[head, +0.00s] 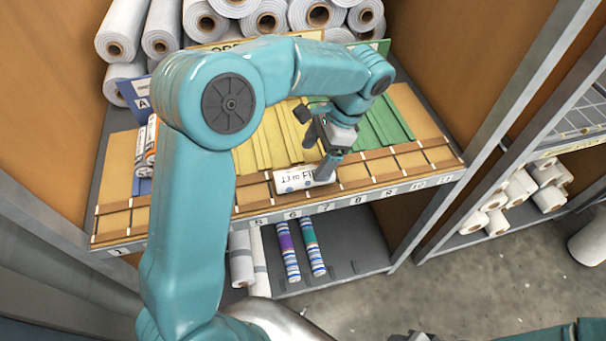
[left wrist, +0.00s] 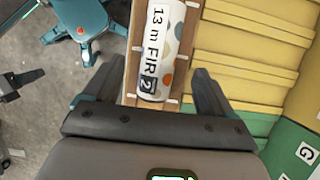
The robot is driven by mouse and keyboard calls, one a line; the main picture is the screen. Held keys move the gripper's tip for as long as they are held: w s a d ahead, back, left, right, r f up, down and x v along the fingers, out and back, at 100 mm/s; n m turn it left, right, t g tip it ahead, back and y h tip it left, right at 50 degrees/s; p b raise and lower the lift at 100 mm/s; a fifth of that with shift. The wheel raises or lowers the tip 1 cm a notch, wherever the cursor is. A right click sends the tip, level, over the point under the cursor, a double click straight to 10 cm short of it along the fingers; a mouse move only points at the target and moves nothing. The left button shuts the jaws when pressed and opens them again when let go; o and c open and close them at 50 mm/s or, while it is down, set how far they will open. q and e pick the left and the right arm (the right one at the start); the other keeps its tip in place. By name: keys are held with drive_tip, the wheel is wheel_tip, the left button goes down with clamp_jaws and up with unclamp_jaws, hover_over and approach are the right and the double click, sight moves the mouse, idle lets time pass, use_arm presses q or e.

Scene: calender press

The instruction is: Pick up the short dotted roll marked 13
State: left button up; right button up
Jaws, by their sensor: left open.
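The short white roll with coloured dots (head: 296,181), printed "13 m FIR", lies on the front wooden ledge of the shelf (head: 400,163). In the left wrist view the roll (left wrist: 158,48) shows grey, orange and teal dots and a dark "2" label at its near end. My left gripper (head: 325,160) is at the roll's right part in the head view. In the left wrist view its open fingers (left wrist: 155,88) stand apart on either side of the roll's near end, not closed on it. A dark part of my right arm (head: 418,336) barely shows at the bottom edge; its jaws are unclear.
Yellow and green sloped slats (head: 258,150) rise behind the ledge. Large white rolls (head: 125,30) are stacked behind. Striped rolls (head: 288,250) lie on the lower shelf. The ledge right of the roll is free.

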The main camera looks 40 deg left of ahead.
sight(307, 170)
use_arm(q)
drive_tip(key=shift+s+d+f, duration=0.15)
drive_tip(key=shift+s+f, duration=0.15)
drive_tip(key=shift+f, duration=0.15)
drive_tip(key=x, duration=0.2)
drive_tip(key=p+x, duration=0.1)
drive_tip(key=x, duration=0.1)
drive_tip(key=shift+w+a, duration=0.2)
drive_tip(key=shift+a, duration=0.15)
drive_tip(key=shift+s+f, duration=0.15)
drive_tip(key=shift+f, duration=0.35)
drive_tip(key=shift+d, duration=0.1)
drive_tip(key=shift+c, duration=0.3)
drive_tip(key=c, duration=1)
drive_tip(key=shift+c, duration=0.5)
drive_tip(key=shift+r, duration=0.1)
